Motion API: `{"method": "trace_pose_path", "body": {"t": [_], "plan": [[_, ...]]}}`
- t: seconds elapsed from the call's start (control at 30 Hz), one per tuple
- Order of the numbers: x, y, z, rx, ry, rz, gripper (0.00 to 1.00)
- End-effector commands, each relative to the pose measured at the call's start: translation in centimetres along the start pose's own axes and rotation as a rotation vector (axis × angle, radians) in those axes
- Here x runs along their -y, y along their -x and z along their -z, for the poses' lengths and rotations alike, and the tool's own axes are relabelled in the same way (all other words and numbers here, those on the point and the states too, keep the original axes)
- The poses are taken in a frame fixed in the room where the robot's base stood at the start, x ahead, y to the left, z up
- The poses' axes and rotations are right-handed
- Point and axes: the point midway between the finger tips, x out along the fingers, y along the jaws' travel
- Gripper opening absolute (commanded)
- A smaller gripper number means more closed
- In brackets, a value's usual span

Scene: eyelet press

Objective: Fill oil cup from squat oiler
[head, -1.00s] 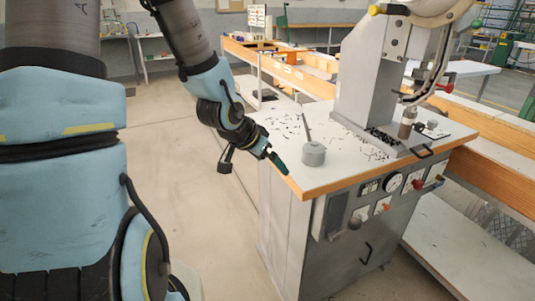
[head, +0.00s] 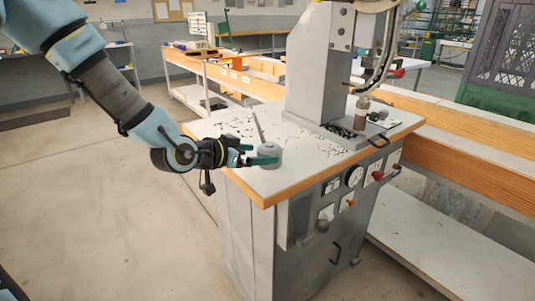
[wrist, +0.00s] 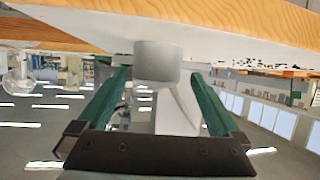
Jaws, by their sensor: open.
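The squat oiler is a grey round can (head: 268,152) with a thin spout slanting up, standing on the near left part of the press table. My gripper (head: 256,155) is open at the can, its green fingers level with the can's body. In the wrist view the can (wrist: 157,60) appears upside down between the fingertips (wrist: 159,76), with gaps visible on both sides. A small vessel, clear above and brown below (head: 361,112), stands by the press column; it may be the oil cup, but I cannot tell its fill.
The white table top (head: 300,172) has a wooden edge and is strewn with small dark bits. The grey press column (head: 318,65) rises behind the oiler. Gauges and knobs (head: 354,177) sit on the cabinet front. Floor at the left is clear.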

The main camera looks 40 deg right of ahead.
Motion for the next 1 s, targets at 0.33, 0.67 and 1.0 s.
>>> {"method": "trace_pose_path", "body": {"t": [0.33,0.67,1.0], "plan": [[-0.4,-4.4,-0.1,0.0,0.0,-0.001,1.0],[-0.3,-4.8,-0.2,0.001,0.0,0.0,0.95],[-0.3,-4.7,-0.2,0.001,0.0,0.0,0.57]]}}
